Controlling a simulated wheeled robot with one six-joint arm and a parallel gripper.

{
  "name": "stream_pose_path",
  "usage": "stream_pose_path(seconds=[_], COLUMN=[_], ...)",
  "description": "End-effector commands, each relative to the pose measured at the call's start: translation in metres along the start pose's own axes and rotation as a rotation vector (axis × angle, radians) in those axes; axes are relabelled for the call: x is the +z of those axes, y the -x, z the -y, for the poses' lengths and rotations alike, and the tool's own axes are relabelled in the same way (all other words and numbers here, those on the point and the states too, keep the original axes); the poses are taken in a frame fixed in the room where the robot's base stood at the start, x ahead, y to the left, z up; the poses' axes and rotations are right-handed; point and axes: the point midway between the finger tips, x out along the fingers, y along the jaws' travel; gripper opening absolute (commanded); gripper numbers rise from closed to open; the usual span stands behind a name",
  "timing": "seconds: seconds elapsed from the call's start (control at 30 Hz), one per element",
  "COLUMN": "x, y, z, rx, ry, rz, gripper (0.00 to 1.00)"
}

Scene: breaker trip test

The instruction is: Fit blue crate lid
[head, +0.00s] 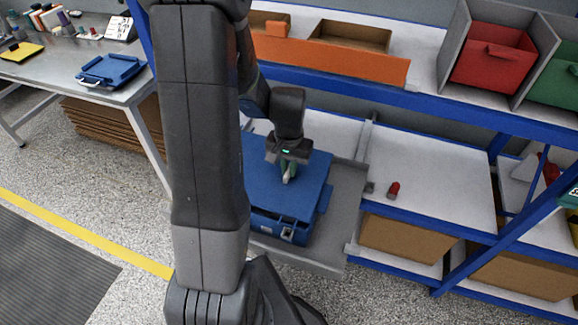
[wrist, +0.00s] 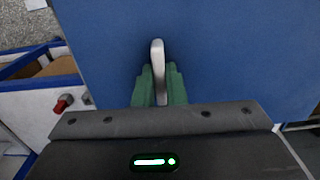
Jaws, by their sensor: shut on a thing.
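A blue lid (head: 302,193) lies over the top of the blue crate (head: 270,225) in the head view. The crate stands on a grey pull-out shelf (head: 345,215). The lid's white handle (wrist: 158,70) stands up between the green fingers of my gripper (wrist: 160,85) in the wrist view. My gripper (head: 289,170) is shut on this handle from above. A dark gap shows near the crate's front latch. I cannot tell whether the lid is seated flush all around. My arm hides the crate's left side.
A second blue lid-like piece (head: 110,70) with a handle lies on the grey bench at left. A small red-capped part (head: 394,188) lies on the white shelf to the right. Orange (head: 335,58) and red (head: 488,62) bins are on the shelf above. Blue rack posts stand at right.

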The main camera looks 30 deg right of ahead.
Motion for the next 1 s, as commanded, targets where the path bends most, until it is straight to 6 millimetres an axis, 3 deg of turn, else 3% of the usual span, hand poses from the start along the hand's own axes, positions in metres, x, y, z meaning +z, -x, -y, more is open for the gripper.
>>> stream_pose_path(seconds=[0.5,0.93,1.0], x=[0.000,0.000,0.000], y=[-0.038,-0.042,-0.042], z=[0.000,0.000,0.000], rx=[0.000,0.000,0.000], ry=[0.000,0.000,0.000], rz=[0.001,0.000,0.000], gripper=[0.00,0.00,0.20])
